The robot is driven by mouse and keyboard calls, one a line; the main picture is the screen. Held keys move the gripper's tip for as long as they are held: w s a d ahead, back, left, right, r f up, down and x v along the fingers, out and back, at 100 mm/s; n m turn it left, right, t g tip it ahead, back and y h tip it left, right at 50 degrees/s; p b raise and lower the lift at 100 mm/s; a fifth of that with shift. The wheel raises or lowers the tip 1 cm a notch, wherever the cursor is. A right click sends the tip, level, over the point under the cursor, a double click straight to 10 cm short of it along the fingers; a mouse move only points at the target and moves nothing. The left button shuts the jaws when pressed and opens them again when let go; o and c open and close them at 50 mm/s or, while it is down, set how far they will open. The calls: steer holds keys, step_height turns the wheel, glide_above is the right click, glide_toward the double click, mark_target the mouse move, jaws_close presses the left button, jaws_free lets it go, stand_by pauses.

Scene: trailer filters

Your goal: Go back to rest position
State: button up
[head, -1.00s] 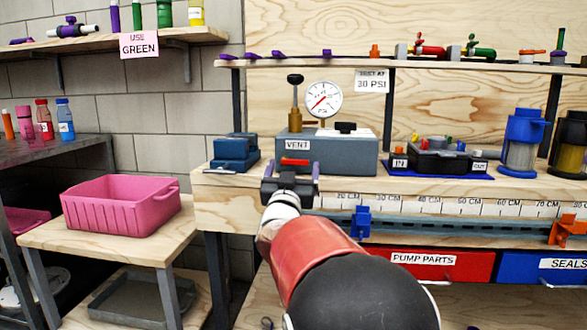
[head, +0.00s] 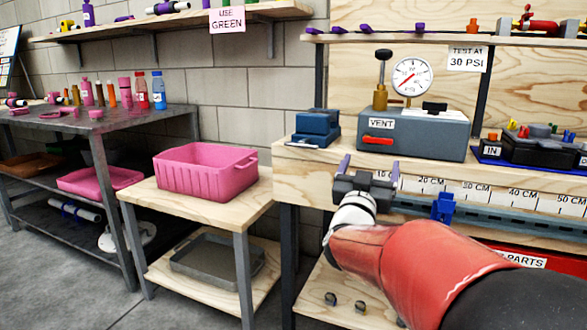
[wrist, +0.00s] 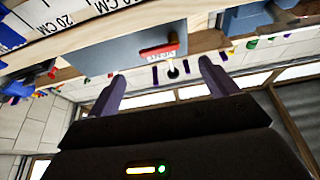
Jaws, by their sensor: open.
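My gripper (head: 369,168) is in front of the workbench edge, just below the grey vent box (head: 417,137), apart from it. Its two purple fingers are spread with nothing between them; they also show in the wrist view (wrist: 162,90). The vent box carries a red lever (head: 378,141), a brass valve with a black knob (head: 381,80) and a round dial gauge (head: 411,77). The wrist view shows the red lever (wrist: 158,50) beyond the fingers. My red and black arm reaches in from the lower right.
A pink bin (head: 205,172) stands on the small wooden table at left. A dark table (head: 95,122) with bottles is further left. A blue block (head: 316,127) sits beside the vent box. A blue clamp (head: 444,207) is on the ruler rail. Grey floor (head: 60,270) is clear at lower left.

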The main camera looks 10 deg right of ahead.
steer(key=s+a+f+n+g+y+p, duration=0.5)
steer(key=s+a+y, duration=0.4)
steer(key=y, duration=0.4)
steer(key=s+a+f+n+g+p, duration=0.1)
steer(key=s+f+g, duration=0.3)
steer(key=s, duration=0.6)
steer(key=s+a+f+n+g+p, duration=0.1)
steer(key=s+a+f+g+p, duration=0.1)
steer(key=s, duration=0.8)
steer(key=shift+a+f+g, duration=0.75)
steer(key=shift+f+g, duration=0.2)
steer(key=shift+g, duration=0.05)
steer(key=shift+w, duration=0.1)
